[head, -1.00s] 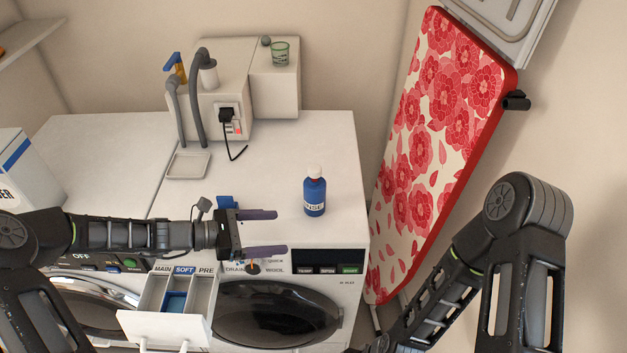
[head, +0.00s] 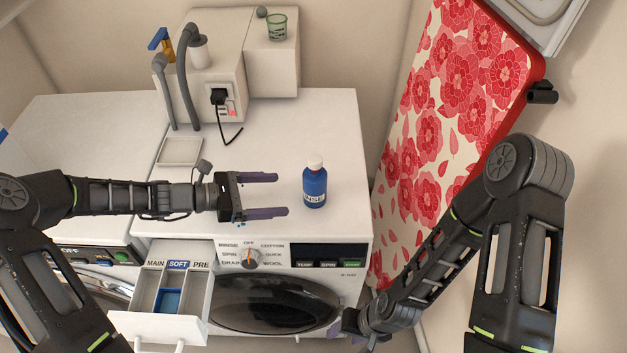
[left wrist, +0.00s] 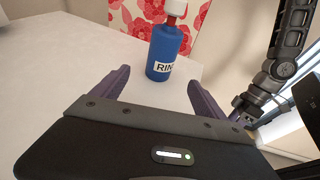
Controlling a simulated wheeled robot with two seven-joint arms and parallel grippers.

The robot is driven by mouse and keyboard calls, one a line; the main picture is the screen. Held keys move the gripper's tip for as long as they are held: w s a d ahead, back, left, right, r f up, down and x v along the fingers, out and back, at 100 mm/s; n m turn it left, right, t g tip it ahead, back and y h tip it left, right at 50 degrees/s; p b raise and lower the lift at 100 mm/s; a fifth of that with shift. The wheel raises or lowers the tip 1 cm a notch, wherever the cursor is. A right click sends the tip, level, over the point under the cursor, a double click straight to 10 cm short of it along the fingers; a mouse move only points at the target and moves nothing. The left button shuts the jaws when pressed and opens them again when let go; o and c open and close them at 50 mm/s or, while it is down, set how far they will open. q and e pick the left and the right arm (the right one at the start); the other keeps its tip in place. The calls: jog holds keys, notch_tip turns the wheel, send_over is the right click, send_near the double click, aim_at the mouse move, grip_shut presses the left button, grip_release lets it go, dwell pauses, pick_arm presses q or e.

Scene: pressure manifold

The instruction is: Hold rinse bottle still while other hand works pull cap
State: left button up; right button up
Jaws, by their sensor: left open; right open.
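The rinse bottle (head: 314,186) is blue with a white cap (head: 315,160) and a white label. It stands upright on the white washer top (head: 270,150). My left gripper (head: 283,195) is open and empty, to the left of the bottle and pointing at it, with a gap between. In the left wrist view the bottle (left wrist: 168,50) stands beyond and between the open purple fingers (left wrist: 160,90), with a red band under its cap. My right arm is at the lower right, and its gripper (head: 345,325) is low in front of the washer, its fingers hardly visible.
An open detergent drawer (head: 160,325) juts from the washer front. A shallow white tray (head: 180,151), grey hoses (head: 186,80) and a plugged-in wall box (head: 222,70) are behind. A floral ironing board (head: 450,110) leans at the right. The washer top around the bottle is clear.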

aim_at(310, 192)
pick_arm(q)
jog(key=b+x, duration=0.4)
jog(key=x, duration=0.4)
jog(key=shift+d+f, duration=0.15)
jog(key=shift+f, duration=0.05)
jog(key=shift+x, duration=0.8)
jog(key=shift+w+r, duration=0.1)
pick_arm(e)
jog(key=f, duration=0.4)
jog(key=shift+w+a, duration=0.15)
jog(key=shift+w, duration=0.1)
pick_arm(q)
jog(key=shift+c, duration=0.2)
jog(key=c, duration=1.1)
jog(key=shift+c, duration=0.2)
pick_arm(e)
jog(key=shift+c, duration=0.3)
